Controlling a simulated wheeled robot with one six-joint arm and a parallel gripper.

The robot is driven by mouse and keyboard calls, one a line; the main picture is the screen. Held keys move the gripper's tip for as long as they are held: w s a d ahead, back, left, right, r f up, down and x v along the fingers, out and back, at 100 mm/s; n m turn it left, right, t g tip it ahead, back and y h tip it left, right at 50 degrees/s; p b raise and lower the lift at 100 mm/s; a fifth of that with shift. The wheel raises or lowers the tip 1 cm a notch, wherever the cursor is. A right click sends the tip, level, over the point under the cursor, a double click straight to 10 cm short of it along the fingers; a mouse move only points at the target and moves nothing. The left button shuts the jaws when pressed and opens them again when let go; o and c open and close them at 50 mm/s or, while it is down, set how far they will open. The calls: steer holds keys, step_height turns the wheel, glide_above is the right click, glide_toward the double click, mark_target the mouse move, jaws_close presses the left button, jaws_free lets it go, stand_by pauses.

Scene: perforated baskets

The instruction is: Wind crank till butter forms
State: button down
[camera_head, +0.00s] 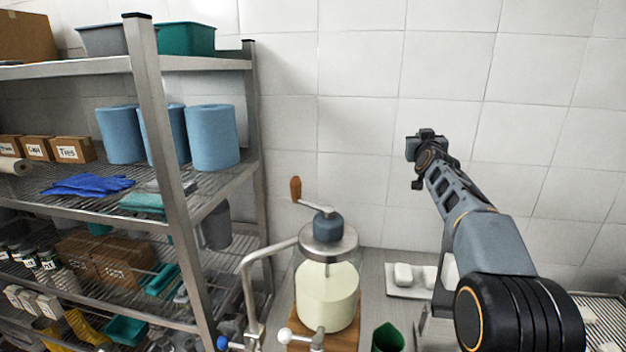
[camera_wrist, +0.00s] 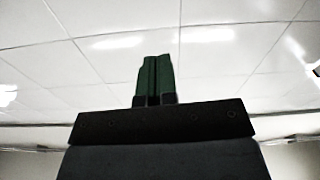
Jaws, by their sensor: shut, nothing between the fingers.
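A glass churn jar (camera_head: 327,296) with pale cream-coloured contents stands on a wooden board on the metal counter. Its metal lid carries a blue-grey hub, and a crank arm (camera_head: 315,206) runs up and left to an upright brown wooden handle (camera_head: 295,188). I cannot tell whether the contents are liquid or solid. My gripper (camera_head: 417,150) is raised to the right of the churn and above it, in front of the tiled wall, well apart from the crank. In the wrist view its two green fingers (camera_wrist: 154,78) are together and empty, against the ceiling.
A metal shelf rack (camera_head: 158,120) with blue rolls (camera_head: 214,138) stands close on the left. A curved metal tap pipe (camera_head: 262,257) rises left of the jar. A white tray (camera_head: 405,291) with pale blocks and a green container (camera_head: 388,338) lie right of it.

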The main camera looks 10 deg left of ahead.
steer(key=s+a+f+m+g+y, duration=0.35)
steer(key=a+f+g+y, duration=0.5)
steer(key=f, duration=0.35)
steer(key=s+a+r+n+g+y, duration=0.25)
steer(key=s+a+g+y, duration=0.2)
steer(key=s+g, duration=0.3)
steer(key=s+a+r+n+g+y, duration=0.1)
steer(key=s+a+r+g+y, duration=0.25)
steer(key=s+g+y, duration=0.4)
steer(key=s+a+t+h+p, duration=0.1)
steer(key=s+a+h+p, duration=0.1)
steer(key=a, duration=0.8)
steer(key=shift+s+t+p, duration=0.35)
steer(key=shift+s+p, duration=0.1)
steer(key=shift+p, duration=0.2)
